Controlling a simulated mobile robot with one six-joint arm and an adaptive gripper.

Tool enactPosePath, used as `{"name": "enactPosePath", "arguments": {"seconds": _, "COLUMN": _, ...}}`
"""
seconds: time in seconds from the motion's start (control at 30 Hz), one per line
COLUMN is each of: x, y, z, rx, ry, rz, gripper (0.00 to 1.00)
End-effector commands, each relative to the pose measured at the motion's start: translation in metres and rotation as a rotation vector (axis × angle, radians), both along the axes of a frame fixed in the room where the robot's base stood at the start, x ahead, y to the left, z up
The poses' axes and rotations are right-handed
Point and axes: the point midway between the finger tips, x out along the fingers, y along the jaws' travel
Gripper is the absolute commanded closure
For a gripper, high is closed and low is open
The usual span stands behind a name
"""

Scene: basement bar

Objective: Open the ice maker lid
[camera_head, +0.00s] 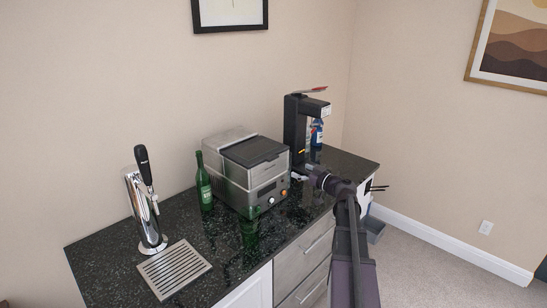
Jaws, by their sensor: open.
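The ice maker (233,184) is a boxy silver machine on the dark counter, with knobs on its front panel. Its dark flat lid (255,151) lies closed on top. My arm reaches in from the lower right. My gripper (298,176) is small in the picture, just right of the ice maker's front right side and lower than the lid. It is open and holds nothing that I can see. Its fingertips are hard to make out, and I cannot tell whether they touch the machine.
A green bottle (204,183) stands close left of the ice maker. A black dispenser (295,126) stands behind my gripper, with a blue bottle (317,132) beside it. A chrome tap (143,210) and drip tray (174,269) are at the left. Open floor lies to the right.

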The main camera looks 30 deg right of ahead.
Motion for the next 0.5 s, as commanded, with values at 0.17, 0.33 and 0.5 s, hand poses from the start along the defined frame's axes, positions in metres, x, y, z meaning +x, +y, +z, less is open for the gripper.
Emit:
{"name": "enactPosePath", "arguments": {"seconds": 0.17, "x": -0.0001, "y": -0.0001, "z": -0.0002, "rx": -0.001, "ry": 0.0, "rz": 0.0, "gripper": 0.0}}
{"name": "enactPosePath", "arguments": {"seconds": 0.33, "x": 0.0006, "y": 0.0001, "z": -0.0003, "rx": 0.0, "ry": 0.0, "rz": 0.0, "gripper": 0.0}}
{"name": "enactPosePath", "arguments": {"seconds": 0.5, "x": 0.0061, "y": 0.0017, "z": -0.0003, "rx": 0.0, "ry": 0.0, "rz": 0.001, "gripper": 0.0}}
